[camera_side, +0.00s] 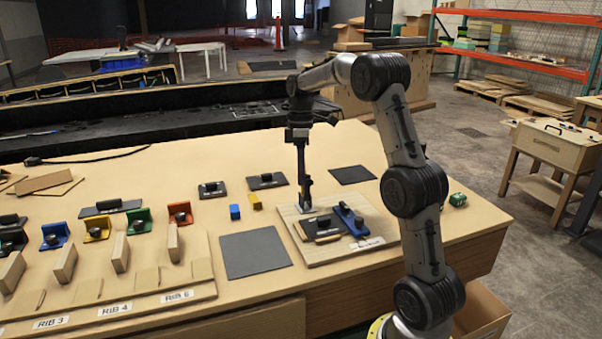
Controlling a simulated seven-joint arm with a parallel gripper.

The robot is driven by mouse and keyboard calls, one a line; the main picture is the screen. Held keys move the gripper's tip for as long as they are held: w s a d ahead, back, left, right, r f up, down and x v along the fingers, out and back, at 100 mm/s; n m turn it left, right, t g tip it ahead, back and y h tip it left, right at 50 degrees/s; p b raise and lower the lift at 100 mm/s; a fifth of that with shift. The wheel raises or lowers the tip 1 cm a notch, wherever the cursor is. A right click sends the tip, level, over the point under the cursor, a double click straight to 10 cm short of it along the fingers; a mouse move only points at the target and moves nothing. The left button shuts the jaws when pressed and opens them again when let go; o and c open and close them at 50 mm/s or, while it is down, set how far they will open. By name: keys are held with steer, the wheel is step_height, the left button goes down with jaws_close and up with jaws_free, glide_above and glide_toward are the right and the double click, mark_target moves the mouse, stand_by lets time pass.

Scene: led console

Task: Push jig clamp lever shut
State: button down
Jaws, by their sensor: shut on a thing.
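A pale wooden jig board (375,243) lies near the right end of the bench. A blue clamp lever (346,216) lies low and slanted on its right part, with a dark block (318,227) beside it. My gripper (305,196) points down over the board's far left part. It is shut on a narrow dark-blue upright piece, which looks like another clamp lever; the jaws and arm hide much of it. I cannot tell the exact contact.
A dark grey mat (254,252) lies left of the board. Small blue (234,212) and yellow (255,201) blocks stand behind it. Coloured brackets and a rib rack (130,305) fill the left. A green part (457,200) sits at the right edge.

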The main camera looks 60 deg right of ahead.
steer(key=shift+w+d+f+g+y, duration=0.3)
steer(key=shift+w+d+g+y, duration=0.3)
steer(key=shift+g+y, duration=0.3)
steer(key=shift+w+d+f+g+y, duration=0.15)
steer(key=shift+w+d+g+y, duration=0.2)
steer(key=shift+g+y, duration=0.3)
steer(key=c, duration=1)
jaws_free()
steer(key=shift+s+a, duration=0.1)
steer(key=shift+a, duration=0.05)
